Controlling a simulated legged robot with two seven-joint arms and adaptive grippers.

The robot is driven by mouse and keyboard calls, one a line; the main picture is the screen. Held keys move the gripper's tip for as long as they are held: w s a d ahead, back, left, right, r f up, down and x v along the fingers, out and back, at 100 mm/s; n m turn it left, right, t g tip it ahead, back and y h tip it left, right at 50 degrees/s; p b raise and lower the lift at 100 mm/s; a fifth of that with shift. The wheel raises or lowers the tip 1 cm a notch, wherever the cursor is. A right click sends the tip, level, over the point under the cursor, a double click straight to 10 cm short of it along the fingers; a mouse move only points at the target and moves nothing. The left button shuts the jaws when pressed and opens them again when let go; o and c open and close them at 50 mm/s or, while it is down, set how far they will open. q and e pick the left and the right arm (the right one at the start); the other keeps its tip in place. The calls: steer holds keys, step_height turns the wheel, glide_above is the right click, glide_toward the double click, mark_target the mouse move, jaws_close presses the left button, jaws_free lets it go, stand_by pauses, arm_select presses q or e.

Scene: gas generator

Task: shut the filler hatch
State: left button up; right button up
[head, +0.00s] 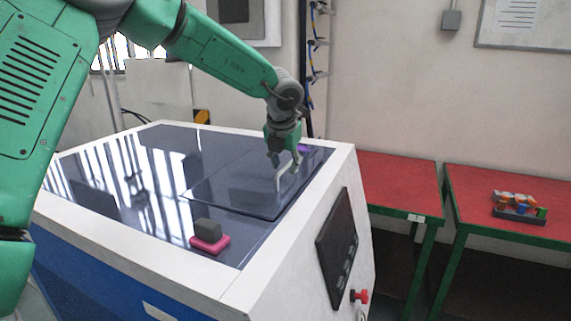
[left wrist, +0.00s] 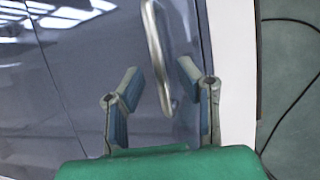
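The filler hatch (head: 240,192) is a dark, glossy panel in the top of the white and blue generator (head: 150,262). It lies flat or nearly flat; I cannot tell whether it is fully seated. Its pale bar handle (head: 279,180) stands near the right side, and the handle also shows in the left wrist view (left wrist: 156,50). My left gripper (head: 286,163) is at the handle, pointing down. In the left wrist view my left gripper (left wrist: 160,80) has its fingers apart, with the handle between them and no clear grip on it. My right gripper is not in view.
A pink block with a grey top (head: 210,240) sits on the generator's front top. A dark screen (head: 337,247) and a red knob (head: 359,296) are on its side. Red tables (head: 400,183) stand at right, one with a tray of coloured blocks (head: 519,208).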

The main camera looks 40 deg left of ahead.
arm_select(q)
jaws_close()
steer(key=shift+d+f+y+b, duration=0.15)
steer(key=shift+f+y+b, duration=0.15)
steer(key=shift+f, duration=0.55)
steer(key=shift+s, duration=0.1)
jaws_free()
steer(key=shift+f, duration=0.1)
steer(key=v, duration=1.1)
steer(key=shift+w+r, duration=0.2)
steer(key=shift+r, duration=0.15)
